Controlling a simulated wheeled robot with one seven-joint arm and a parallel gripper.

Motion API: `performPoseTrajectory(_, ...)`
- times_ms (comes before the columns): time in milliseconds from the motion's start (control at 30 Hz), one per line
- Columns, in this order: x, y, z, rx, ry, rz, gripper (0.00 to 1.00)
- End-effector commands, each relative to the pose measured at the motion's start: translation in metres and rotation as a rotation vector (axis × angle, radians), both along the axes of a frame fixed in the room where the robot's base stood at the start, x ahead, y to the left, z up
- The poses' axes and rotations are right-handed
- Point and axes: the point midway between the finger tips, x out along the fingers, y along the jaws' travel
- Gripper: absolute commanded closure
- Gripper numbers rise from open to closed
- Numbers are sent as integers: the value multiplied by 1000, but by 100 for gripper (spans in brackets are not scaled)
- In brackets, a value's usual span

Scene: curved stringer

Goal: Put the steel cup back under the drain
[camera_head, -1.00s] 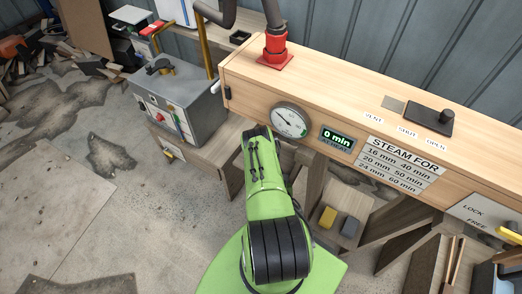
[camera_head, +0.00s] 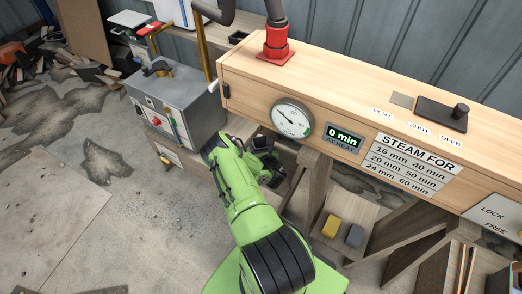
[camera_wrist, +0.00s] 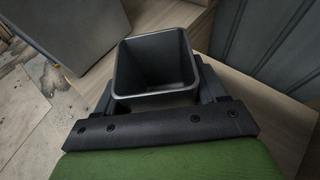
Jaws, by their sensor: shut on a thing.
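The steel cup (camera_wrist: 157,88) is a dark grey, square, open-topped container that looks empty in the wrist view. My gripper (camera_wrist: 156,84) is shut on it, with one black finger on each side. In the head view my gripper (camera_head: 267,160) is below the front of the wooden steam box (camera_head: 350,85), under the gauge. I cannot make out the cup clearly there. The drain is not visible in either view; the box's underside is hidden.
A grey boiler unit (camera_head: 185,105) stands left of my arm. Wooden trestle legs (camera_head: 312,195) stand under the box. A low shelf to the right holds a yellow block (camera_head: 331,226) and a grey block (camera_head: 354,236). Open floor lies at the left.

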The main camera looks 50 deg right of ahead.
Motion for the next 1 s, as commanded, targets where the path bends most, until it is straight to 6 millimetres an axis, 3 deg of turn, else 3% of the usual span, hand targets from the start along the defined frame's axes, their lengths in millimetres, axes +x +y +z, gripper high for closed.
performPoseTrajectory(367, 1, 0, -9, -4, -2, 3, 71)
performPoseTrajectory(400, 1, 0, -10, -4, -1, 2, 28)
performPoseTrajectory(567, 1, 0, -8, -4, -1, 2, 4)
performPoseTrajectory(900, 0, 0, -3, -4, -2, 2, 4)
performPoseTrajectory(1000, -15, 11, 4, -2, 0, -4, 4)
